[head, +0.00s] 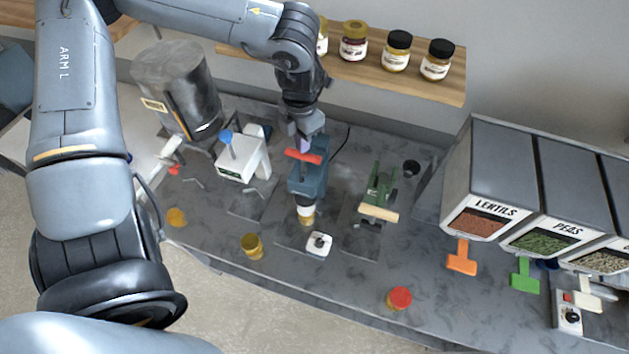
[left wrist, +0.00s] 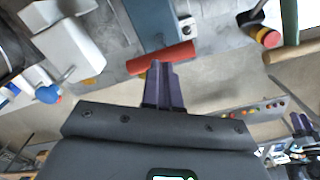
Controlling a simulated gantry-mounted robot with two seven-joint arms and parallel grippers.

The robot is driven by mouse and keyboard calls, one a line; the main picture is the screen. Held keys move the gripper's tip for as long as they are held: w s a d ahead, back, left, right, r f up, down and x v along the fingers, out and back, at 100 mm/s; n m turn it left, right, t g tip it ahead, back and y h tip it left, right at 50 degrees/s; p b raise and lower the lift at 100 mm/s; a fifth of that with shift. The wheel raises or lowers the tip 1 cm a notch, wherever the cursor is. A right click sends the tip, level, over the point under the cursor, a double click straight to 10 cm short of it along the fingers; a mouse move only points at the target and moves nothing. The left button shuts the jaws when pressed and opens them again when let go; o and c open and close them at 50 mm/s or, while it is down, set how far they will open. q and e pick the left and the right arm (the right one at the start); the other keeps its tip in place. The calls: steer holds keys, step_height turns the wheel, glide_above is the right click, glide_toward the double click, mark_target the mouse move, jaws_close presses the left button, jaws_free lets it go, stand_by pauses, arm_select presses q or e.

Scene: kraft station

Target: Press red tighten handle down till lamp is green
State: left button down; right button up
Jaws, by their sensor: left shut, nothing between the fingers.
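The red handle (head: 303,157) is a bar across the top of a blue press-like machine (head: 308,182). A jar with a white upper part (head: 306,214) stands under the machine's head. My left gripper (head: 304,140) is shut and empty, pointing down just above and behind the red handle. In the left wrist view its closed fingers (left wrist: 163,85) reach the edge of the red handle (left wrist: 161,57); I cannot tell whether they touch. A small white box with a dark top (head: 319,244) sits in front of the machine. I cannot make out a lit lamp. Dark purple parts at the wrist view's right edge may be my right gripper (left wrist: 301,125).
A white machine with a blue knob (head: 239,165) stands left of the blue one, a green press with a wooden handle (head: 379,200) right. Loose jars (head: 252,246) and a red-lidded jar (head: 399,298) stand near the front edge. Dispensers (head: 500,190) fill the right. A jar shelf (head: 350,72) hangs behind.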

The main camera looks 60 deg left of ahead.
mark_target(303, 155)
arm_select(q)
steer(key=shift+f, duration=0.1)
steer(key=shift+f+b, duration=2.15)
steer(key=shift+f, duration=0.35)
steer(key=shift+f+b, duration=1)
steer(key=shift+b, duration=0.1)
steer(key=shift+r, duration=0.2)
stand_by(0.8)
